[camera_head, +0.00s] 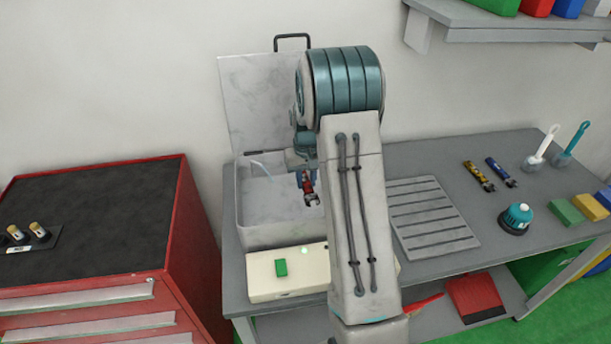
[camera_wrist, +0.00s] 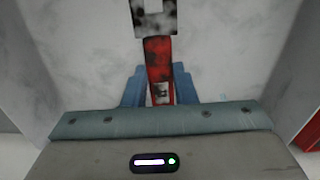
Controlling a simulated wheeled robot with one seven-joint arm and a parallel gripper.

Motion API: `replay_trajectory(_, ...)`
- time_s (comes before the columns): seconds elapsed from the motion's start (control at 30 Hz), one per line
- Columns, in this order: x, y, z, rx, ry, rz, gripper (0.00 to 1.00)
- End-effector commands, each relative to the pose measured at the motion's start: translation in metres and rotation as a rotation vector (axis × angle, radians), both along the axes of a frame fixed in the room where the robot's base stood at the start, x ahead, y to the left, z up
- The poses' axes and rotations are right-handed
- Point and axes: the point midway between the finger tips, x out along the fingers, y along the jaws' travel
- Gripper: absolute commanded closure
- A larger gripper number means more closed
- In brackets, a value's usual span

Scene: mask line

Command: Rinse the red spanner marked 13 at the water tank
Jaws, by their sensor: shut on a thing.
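My gripper (camera_head: 306,176) is shut on the red spanner (camera_head: 310,190) inside the open pale water tank (camera_head: 262,232). In the wrist view, the blue fingers of my gripper (camera_wrist: 158,84) grip the red handle of the spanner (camera_wrist: 158,57) from both sides. Dark smudges cover its red handle and grey head. A white label near the fingers is too small and partly hidden to read. The tank's lid (camera_head: 258,100) stands raised against the wall. A thin pale spout (camera_head: 259,167) shows at the tank's left; I cannot tell if water runs.
A cream box (camera_head: 262,289) with a green button (camera_head: 280,268) sits before the tank. A slatted rack (camera_head: 428,215), yellow spanner (camera_head: 479,176), blue spanner (camera_head: 501,172) and brushes (camera_head: 541,150) are right. A red cabinet (camera_head: 181,220) stands left.

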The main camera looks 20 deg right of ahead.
Motion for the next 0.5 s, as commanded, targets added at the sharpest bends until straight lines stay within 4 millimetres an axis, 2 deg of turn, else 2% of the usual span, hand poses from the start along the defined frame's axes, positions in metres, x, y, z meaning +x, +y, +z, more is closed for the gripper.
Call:
replay_trajectory(0.03,0.0,0.0,-0.009,0.0,0.001,0.0,1.0)
replay_trajectory(0.2,0.0,0.0,-0.026,0.0,0.002,0.0,1.0)
replay_trajectory(0.5,0.0,0.0,-0.049,0.0,0.001,0.0,1.0)
